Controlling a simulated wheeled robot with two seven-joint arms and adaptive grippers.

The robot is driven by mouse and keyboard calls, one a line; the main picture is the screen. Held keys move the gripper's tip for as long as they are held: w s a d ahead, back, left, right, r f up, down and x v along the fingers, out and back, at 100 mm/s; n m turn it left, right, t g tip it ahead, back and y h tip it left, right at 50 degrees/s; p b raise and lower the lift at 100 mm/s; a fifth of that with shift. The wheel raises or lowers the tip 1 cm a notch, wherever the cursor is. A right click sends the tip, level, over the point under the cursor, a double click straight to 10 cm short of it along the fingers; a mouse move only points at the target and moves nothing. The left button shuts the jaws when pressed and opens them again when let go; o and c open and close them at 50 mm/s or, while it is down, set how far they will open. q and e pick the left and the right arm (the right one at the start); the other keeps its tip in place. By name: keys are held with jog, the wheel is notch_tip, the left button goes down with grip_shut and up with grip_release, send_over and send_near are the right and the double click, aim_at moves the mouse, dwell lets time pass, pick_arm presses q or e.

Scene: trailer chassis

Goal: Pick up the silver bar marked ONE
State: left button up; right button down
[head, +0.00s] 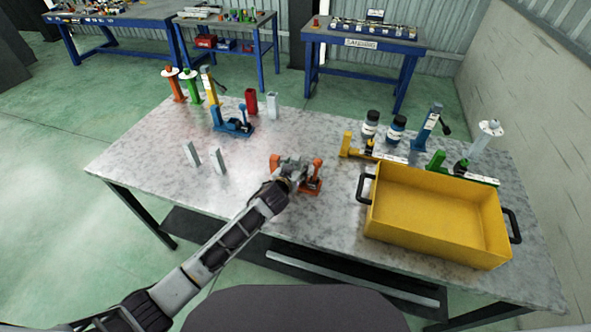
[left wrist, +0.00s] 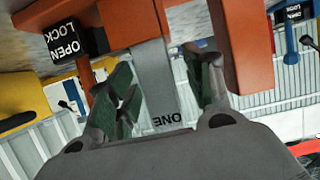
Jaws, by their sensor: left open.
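In the left wrist view, the silver bar marked ONE (left wrist: 158,88) shows between the two fingers of my left gripper, its lettering upside down near the palm. My left gripper (head: 292,168) is open, with a dark green pad on either side of the bar. I cannot tell whether either pad touches it. The bar appears to be in an orange fixture (head: 313,184) on the table, with orange parts on both sides. In the head view my gripper covers most of the fixture, and the bar cannot be made out. My right gripper is not in view.
A black block reading OPEN LOCK (left wrist: 75,40) is close by the left finger. A yellow tray (head: 440,214) stands right of the gripper. Two pale blocks (head: 204,157) stand to the left, with a blue clamp (head: 232,125) behind them. The front left tabletop is clear.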

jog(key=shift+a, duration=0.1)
pick_arm(q)
jog(key=c, duration=0.4)
grip_shut()
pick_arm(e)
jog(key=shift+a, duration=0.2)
pick_arm(q)
jog(key=shift+r, duration=0.15)
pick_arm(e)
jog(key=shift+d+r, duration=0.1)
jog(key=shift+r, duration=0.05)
